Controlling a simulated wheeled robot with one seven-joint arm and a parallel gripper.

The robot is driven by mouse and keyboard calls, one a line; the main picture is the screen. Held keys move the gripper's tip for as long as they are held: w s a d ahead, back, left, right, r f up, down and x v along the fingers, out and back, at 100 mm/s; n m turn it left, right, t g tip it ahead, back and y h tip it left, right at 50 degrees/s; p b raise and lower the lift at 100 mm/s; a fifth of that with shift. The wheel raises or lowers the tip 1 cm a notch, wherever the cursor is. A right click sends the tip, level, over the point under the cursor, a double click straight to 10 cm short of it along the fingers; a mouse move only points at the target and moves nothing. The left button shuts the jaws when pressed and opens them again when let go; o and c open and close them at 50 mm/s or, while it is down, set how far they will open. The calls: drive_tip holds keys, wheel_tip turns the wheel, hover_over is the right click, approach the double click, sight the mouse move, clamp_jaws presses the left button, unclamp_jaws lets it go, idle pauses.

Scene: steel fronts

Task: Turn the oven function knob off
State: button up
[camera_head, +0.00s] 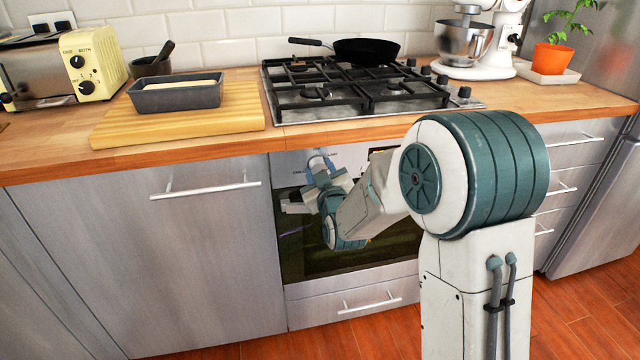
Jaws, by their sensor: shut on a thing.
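The oven (300,258) is built in under the hob, with a dark glass door and a steel control panel (288,164) along its top. My gripper (319,165) is at the left part of this panel, in front of it. It is shut on the oven function knob, which is mostly hidden behind the fingers. The knob's pointer and the setting it stands at cannot be made out. My arm covers the middle and right of the panel and part of the oven door.
A gas hob (350,95) with a black pan (366,50) is above the oven. A loaf tin (176,94) stands on a wooden board (180,122) at left. Steel cabinets (170,260) flank the oven, with protruding bar handles. The floor at front left is clear.

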drive_tip(key=n+b, duration=0.4)
drive_tip(key=shift+f+n, duration=0.15)
drive_tip(key=shift+n, duration=0.25)
drive_tip(key=n+b, duration=0.3)
drive_tip(key=n, duration=0.1)
drive_tip(key=shift+b, duration=0.4)
drive_tip(key=n, duration=0.2)
drive_tip(key=n+b, duration=0.1)
drive_tip(key=n, duration=0.1)
drive_tip(key=n+b, duration=0.1)
drive_tip(key=n, duration=0.1)
drive_tip(key=shift+r, duration=0.25)
drive_tip(key=shift+r+n+b, duration=0.1)
drive_tip(key=shift+n+b, duration=0.5)
drive_tip(key=shift+n, duration=1.7)
drive_tip(key=o, duration=1)
drive_tip(key=shift+s, duration=0.1)
